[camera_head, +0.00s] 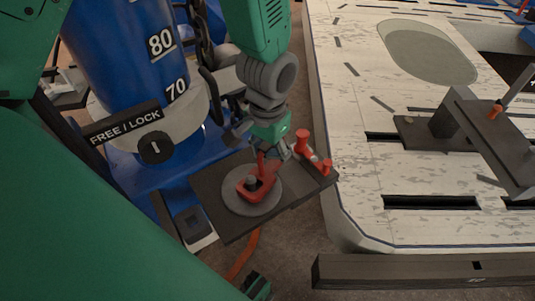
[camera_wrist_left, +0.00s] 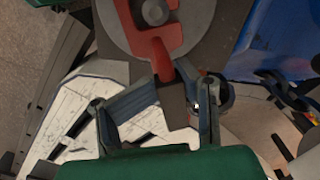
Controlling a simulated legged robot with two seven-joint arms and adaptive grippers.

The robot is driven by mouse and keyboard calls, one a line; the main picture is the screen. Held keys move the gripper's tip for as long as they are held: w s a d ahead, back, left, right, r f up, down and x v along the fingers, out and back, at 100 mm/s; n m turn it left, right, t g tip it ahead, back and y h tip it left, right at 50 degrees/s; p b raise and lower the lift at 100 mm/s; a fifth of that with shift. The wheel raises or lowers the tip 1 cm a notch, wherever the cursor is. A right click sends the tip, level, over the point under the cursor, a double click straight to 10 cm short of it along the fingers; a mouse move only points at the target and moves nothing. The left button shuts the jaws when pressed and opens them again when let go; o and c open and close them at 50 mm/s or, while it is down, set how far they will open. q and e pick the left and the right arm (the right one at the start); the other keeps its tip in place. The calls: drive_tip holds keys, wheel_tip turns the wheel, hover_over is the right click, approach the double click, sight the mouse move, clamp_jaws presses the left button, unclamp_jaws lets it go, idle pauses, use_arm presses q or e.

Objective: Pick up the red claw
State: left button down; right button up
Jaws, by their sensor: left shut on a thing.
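The red claw (camera_head: 252,188) is a flat hook-shaped piece lying on a round grey disc (camera_head: 240,203). The disc is on a dark plate (camera_head: 237,226) beside the blue column. My left gripper (camera_head: 272,153) comes down from above and its fingers are shut on the claw's narrow end. In the left wrist view the claw (camera_wrist_left: 160,50) runs down from the disc (camera_wrist_left: 198,18) to between the fingertips of the left gripper (camera_wrist_left: 168,75). A grey round post stands in the claw's opening. I cannot tell whether the claw touches the disc. My right gripper is not in view.
Red knobbed pieces (camera_head: 302,141) stand at the plate's right end, close to my left gripper. A blue column (camera_head: 125,50) with a FREE/LOCK knob (camera_head: 156,148) is at left. A pale slotted bench (camera_head: 425,175) is at right, with a dark bracket (camera_head: 455,125) on it.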

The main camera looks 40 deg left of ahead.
use_arm(q)
drive_tip(key=shift+d, duration=0.1)
drive_tip(key=shift+a, duration=0.6)
drive_tip(key=shift+w+a+r, duration=0.1)
drive_tip(key=shift+r, duration=0.15)
drive_tip(key=r+p, duration=0.1)
drive_tip(key=r, duration=0.2)
drive_tip(key=r+p, duration=0.2)
drive_tip(key=r, duration=0.1)
drive_tip(key=d+r+p, duration=0.1)
drive_tip(key=r, duration=0.1)
drive_tip(key=shift+r, duration=0.4)
drive_tip(key=shift+a+r+p, duration=0.2)
drive_tip(key=shift+r+p, duration=0.1)
drive_tip(key=shift+p, duration=0.05)
drive_tip(key=shift+a, duration=0.2)
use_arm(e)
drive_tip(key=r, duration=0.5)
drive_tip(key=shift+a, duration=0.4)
use_arm(q)
drive_tip(key=shift+d, duration=0.1)
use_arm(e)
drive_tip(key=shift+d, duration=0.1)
